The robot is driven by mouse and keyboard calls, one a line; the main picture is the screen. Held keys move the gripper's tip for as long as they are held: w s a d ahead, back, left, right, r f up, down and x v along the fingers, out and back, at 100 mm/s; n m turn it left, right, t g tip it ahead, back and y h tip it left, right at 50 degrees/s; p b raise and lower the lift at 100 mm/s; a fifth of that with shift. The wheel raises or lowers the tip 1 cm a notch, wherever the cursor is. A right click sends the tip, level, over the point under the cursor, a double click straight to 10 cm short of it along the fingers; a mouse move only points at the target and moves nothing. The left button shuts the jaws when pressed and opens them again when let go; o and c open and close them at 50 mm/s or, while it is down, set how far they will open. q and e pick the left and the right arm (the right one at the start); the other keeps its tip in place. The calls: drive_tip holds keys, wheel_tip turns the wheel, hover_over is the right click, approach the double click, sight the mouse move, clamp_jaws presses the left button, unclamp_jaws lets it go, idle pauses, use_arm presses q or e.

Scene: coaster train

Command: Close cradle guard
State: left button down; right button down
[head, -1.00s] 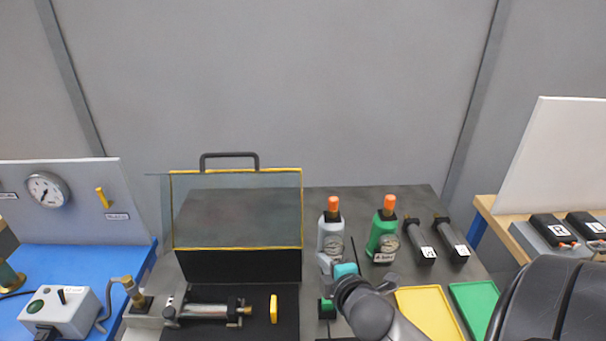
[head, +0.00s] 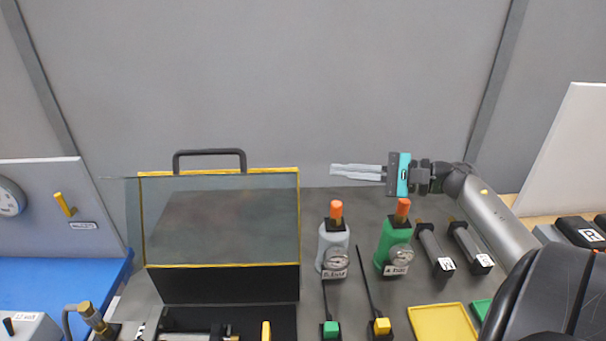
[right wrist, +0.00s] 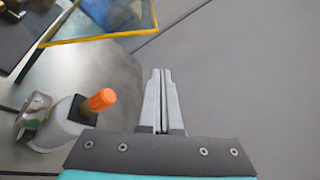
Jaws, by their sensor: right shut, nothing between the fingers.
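The cradle guard (head: 219,218) is a clear panel box with yellow edges and a black handle (head: 209,153) on top. It stands raised over the dark cradle base, with a black panel (head: 222,283) below its lower yellow edge. A corner of the guard also shows at the top of the right wrist view (right wrist: 92,28). My right gripper (head: 334,171) is shut and empty, pointing left, to the right of the guard's upper right corner and apart from it. Its closed fingers also show in the right wrist view (right wrist: 161,75). My left gripper is not in view.
A grey bottle with orange cap (head: 332,245) and a green one (head: 394,245) stand below my right gripper. Black cylinders (head: 435,250), a yellow tray (head: 442,323) and thin levers (head: 330,328) are to the right. The back wall is clear above the guard.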

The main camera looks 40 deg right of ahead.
drive_tip(key=w+a+n+g+p, duration=0.1)
drive_tip(key=w+a+n+p, duration=0.1)
drive_tip(key=w+a+p, duration=0.2)
drive_tip(key=shift+w+a+n, duration=0.15)
drive_tip(key=shift+a+n, duration=0.15)
drive_tip(key=shift+a, duration=1.15)
drive_tip(key=shift+f, duration=0.1)
